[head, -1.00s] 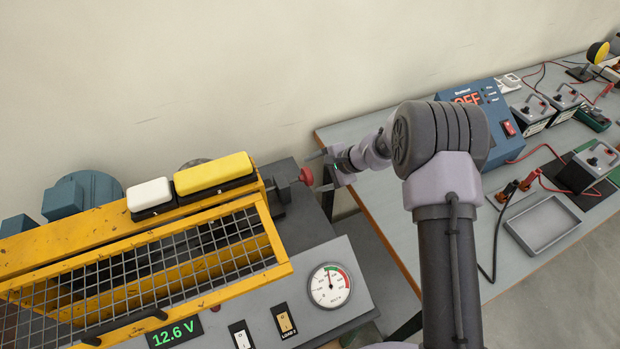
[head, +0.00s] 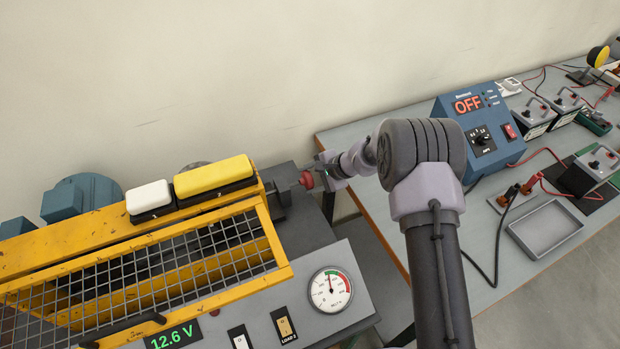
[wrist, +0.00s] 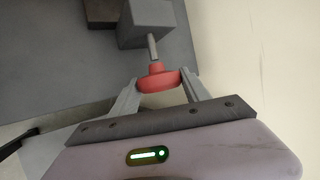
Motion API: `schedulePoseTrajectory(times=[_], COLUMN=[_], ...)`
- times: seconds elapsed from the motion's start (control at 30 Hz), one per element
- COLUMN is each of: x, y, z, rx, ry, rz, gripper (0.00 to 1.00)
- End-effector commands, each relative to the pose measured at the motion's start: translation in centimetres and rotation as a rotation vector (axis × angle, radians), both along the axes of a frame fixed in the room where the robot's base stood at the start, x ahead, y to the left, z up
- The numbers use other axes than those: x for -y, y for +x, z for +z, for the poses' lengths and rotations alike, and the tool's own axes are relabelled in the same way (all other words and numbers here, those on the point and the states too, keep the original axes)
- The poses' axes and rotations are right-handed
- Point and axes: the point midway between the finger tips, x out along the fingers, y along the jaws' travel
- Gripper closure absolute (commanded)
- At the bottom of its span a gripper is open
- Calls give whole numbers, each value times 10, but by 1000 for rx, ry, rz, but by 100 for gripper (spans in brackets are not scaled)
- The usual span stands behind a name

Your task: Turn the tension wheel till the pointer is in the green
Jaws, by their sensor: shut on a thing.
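The red tension wheel (head: 307,180) sits on a short shaft at the right end of the yellow-guarded machine. It also shows in the wrist view (wrist: 160,79), with its grey shaft running into a grey block. My gripper (head: 322,177) reaches it from the right. In the wrist view the two fingers (wrist: 161,84) are shut on the wheel, one on each side of its rim. The round gauge (head: 330,290) on the sloped grey panel has a green band at the top and red at the right. Its pointer stands roughly straight up, near the green band's left end; I cannot tell exactly which side.
The yellow mesh guard (head: 150,285) is left of the wheel. The panel holds a 12.6 V display (head: 172,336) and switches. At right, a bench (head: 395,208) carries a blue charger reading OFF (head: 480,125), batteries, cables and an empty grey tray (head: 546,252).

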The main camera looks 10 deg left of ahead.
Motion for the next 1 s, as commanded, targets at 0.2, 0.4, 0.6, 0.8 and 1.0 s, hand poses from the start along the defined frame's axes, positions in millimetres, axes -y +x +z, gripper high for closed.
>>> schedulePoseTrajectory(times=[0.2,0.4,0.6,0.8,1.0], x=[-3,-2,-1,-1,-1], y=[0,1,1,1,1], z=[10,3,2,2,2], rx=[-118,-201,-213,-213,-212], ry=[-85,-151,-161,-161,-161], rz=[8,3,-1,-1,0], gripper=[86,86,86,32,24])
